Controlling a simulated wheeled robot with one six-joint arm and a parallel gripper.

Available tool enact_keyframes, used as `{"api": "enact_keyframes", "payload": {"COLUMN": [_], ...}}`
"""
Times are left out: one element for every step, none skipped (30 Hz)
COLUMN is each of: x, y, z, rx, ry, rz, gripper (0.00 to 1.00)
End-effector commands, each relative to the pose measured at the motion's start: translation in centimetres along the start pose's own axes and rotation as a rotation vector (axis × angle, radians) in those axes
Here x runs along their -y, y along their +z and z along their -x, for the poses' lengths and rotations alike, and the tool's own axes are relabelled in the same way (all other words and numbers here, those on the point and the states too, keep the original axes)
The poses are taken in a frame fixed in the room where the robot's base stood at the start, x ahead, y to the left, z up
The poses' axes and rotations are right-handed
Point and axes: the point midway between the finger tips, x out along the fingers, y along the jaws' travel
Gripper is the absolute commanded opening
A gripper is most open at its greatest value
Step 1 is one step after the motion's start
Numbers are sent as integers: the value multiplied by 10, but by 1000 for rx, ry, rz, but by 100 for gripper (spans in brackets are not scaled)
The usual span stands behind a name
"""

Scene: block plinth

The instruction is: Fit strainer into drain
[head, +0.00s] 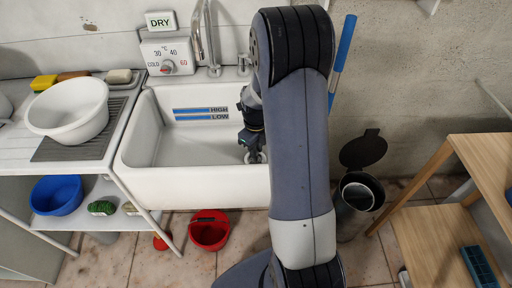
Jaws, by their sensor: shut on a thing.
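My gripper (252,148) reaches down into the white sink basin (190,182), near its right side. It is shut on a small, pale round thing, which looks like the strainer (261,157), low in the basin. Only a little of the strainer shows past the fingers. I cannot tell whether it touches the basin floor. The drain cannot be made out; my gripper and arm cover that part of the basin.
A white bowl (68,112) stands on the draining board at left. A tap (208,45) rises behind the basin. A blue bowl (56,194) sits on the lower shelf, a red bucket (210,231) on the floor. An open bin (358,193) and wooden shelves (440,232) are at right.

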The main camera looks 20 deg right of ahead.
Motion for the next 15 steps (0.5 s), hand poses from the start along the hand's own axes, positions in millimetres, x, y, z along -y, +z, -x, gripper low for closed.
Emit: {"api": "enact_keyframes", "payload": {"x": [0, 0, 0, 0, 0, 0, 0, 0, 0, 0, 0, 0, 0, 0, 0], "y": [0, 0, 0, 0, 0, 0, 0, 0, 0, 0, 0, 0, 0, 0, 0], "z": [-2, -3, -4, -5, -6, -7, -8, -7, -6, -6, -6, -6, -6, -6, -6], "rx": [0, 0, 0, 0, 0, 0, 0, 0, 0, 0, 0, 0, 0, 0, 0], "ry": [0, 0, 0, 0, 0, 0, 0, 0, 0, 0, 0, 0, 0, 0, 0], "rz": [0, 0, 0, 0, 0, 0, 0, 0, 0, 0, 0, 0, 0, 0, 0], "gripper": [0, 0, 0, 0, 0, 0, 0, 0, 0, 0, 0, 20, 23, 25, 29]}}
